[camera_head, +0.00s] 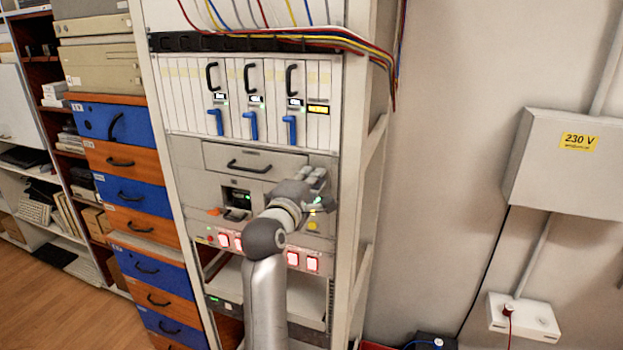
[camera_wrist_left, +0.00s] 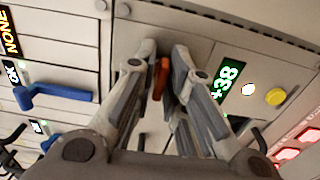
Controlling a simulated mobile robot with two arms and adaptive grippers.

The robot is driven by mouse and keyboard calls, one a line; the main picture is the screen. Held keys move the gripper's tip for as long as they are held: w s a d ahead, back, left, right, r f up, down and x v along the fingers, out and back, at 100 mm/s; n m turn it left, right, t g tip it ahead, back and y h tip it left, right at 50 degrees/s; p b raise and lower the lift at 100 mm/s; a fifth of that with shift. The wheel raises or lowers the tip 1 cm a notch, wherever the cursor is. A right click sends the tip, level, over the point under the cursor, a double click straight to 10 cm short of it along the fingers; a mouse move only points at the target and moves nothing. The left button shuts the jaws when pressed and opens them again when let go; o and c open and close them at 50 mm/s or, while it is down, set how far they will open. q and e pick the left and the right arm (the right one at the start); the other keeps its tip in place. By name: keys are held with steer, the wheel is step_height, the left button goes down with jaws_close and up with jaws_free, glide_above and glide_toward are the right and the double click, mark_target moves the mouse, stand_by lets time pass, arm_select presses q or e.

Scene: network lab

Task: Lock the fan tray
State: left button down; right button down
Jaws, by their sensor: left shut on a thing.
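The fan tray (camera_head: 290,163) is a grey drawer front with a black handle, below the card row in the rack in the head view. It appears closed, roughly flush with the rack face. My left gripper (camera_head: 316,177) is at the right end of this area, against the front panel. In the left wrist view, my left gripper (camera_wrist_left: 163,62) is shut on a small orange-red latch (camera_wrist_left: 161,80) between its fingertips. The latch is hidden behind the gripper in the head view. My right gripper is not in view.
A green display (camera_wrist_left: 227,78) and a yellow button (camera_wrist_left: 275,96) are beside the gripper. Cards with blue levers (camera_head: 250,125) are above, and lit red switches (camera_head: 312,264) are below. Loose cables (camera_head: 350,38) cross the rack top. A 230 V box (camera_head: 560,180) hangs on the right wall.

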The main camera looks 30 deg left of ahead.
arm_select(q)
steer(key=shift+f, duration=0.1)
steer(key=c, duration=1.5)
jaws_free()
steer(key=shift+c, duration=0.2)
steer(key=v, duration=0.7)
steer(key=shift+s, duration=0.25)
